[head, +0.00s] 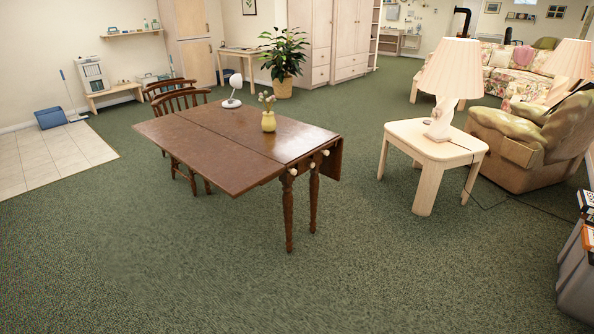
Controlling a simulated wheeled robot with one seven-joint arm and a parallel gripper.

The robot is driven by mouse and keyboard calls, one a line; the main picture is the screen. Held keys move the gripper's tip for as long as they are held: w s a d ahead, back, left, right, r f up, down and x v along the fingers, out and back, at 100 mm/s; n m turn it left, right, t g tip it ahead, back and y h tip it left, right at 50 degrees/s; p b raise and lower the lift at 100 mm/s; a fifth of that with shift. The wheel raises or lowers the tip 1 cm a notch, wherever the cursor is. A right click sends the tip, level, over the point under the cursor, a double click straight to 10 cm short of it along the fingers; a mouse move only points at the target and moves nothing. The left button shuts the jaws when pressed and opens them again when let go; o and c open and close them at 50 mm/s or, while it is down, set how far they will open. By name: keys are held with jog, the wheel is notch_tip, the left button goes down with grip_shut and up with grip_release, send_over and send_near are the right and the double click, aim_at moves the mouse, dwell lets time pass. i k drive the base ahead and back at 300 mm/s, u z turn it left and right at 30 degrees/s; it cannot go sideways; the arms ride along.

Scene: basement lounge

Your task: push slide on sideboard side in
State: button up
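A brown wooden drop-leaf table (225,140) stands in the middle of the head view. Its left leaf (190,160) is raised level with the top, and its right leaf (335,161) hangs down. The near end shows pale round knobs, a left one (293,171), a middle one (311,164) and a right one (325,153), which look like slide ends. I cannot tell how far any slide sticks out. No piece is clearly identifiable as the sideboard. My gripper is not in view.
A white lamp (232,92) and a yellow vase (268,121) stand on the table. Chairs (178,101) are behind its left side. A pale side table (433,140) and an armchair (530,135) are right. A grey box-like piece (577,275) is lower right. The green carpet in front is clear.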

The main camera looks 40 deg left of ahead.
aim_at(293, 172)
jog(key=u, duration=0.45)
jog(key=i, duration=0.9)
jog(key=u, duration=0.95)
jog(key=i, duration=0.35)
jog(key=u, duration=0.2)
